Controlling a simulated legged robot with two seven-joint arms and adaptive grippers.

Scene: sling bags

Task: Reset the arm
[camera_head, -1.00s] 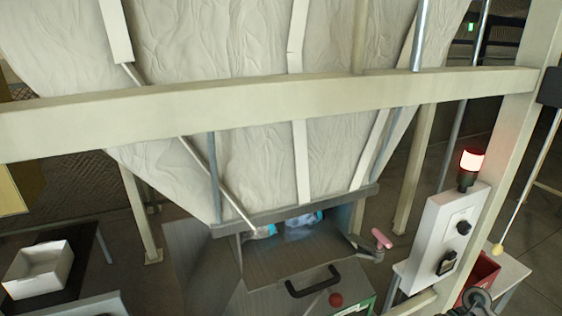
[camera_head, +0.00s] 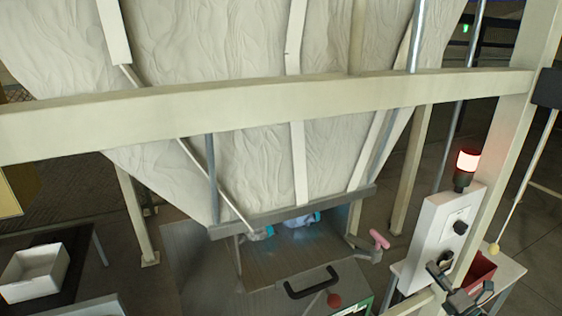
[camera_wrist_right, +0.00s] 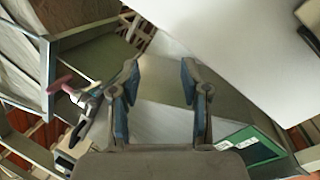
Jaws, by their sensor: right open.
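My right gripper (camera_head: 464,280) is at the lower right of the head view, in front of the lower part of the white control box (camera_head: 441,232). Its two blue-padded fingers stand apart in the right wrist view (camera_wrist_right: 160,85), with nothing between them. Beyond them in that view lie the grey metal hopper and a pink-handled lever (camera_wrist_right: 62,84). A large white panel fills that view's upper right. My left gripper is in neither view.
A big pale sling bag (camera_head: 250,170) hangs behind a beige beam (camera_head: 280,103) above the hopper (camera_head: 190,265), which has a black handle (camera_head: 312,284). A red lamp (camera_head: 467,162) tops the control box. A red bin (camera_head: 482,270) stands at right, a white tray (camera_head: 35,275) at left.

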